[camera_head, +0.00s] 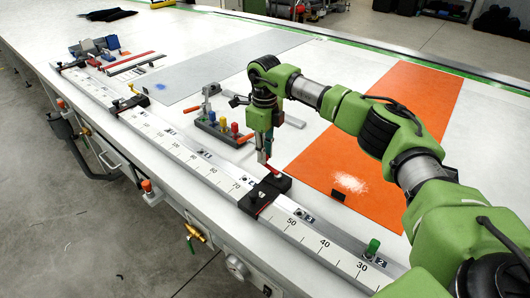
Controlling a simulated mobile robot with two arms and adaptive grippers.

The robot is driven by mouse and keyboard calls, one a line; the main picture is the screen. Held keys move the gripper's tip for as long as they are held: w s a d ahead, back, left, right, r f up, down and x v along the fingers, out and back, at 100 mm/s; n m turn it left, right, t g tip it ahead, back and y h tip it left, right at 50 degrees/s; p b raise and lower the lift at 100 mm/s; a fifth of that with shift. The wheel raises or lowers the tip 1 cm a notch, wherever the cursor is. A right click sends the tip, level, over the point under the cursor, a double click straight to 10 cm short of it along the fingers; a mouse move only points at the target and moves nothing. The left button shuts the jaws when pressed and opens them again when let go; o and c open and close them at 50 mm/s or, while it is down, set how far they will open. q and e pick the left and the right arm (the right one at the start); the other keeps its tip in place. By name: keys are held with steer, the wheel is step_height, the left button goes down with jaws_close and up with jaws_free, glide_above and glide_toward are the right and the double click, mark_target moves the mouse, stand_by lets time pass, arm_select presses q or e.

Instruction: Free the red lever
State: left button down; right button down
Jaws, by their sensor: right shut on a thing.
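A black clamp block (266,193) sits across the ruled rail (200,163) in the middle of the picture. A small red lever (271,169) shows at its top, just below the fingers. My right gripper (264,155) points down over the block, with its fingers closed on the red lever. The fingers cover part of the lever, so its exact angle is hard to tell. A small red spot also shows on the block's left side. My left gripper is not in view.
A tray of coloured-handled tools (221,131) stands left of my gripper. A green-topped knob (373,248) stands on the rail at the lower right. Another black clamp (132,104) sits farther along the rail. Orange (378,140) and grey (225,66) sheets lie flat on the white table.

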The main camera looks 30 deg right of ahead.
steer(key=c, duration=1.9)
jaws_free()
steer(key=shift+r, duration=0.1)
step_height(320, 180, up, 12)
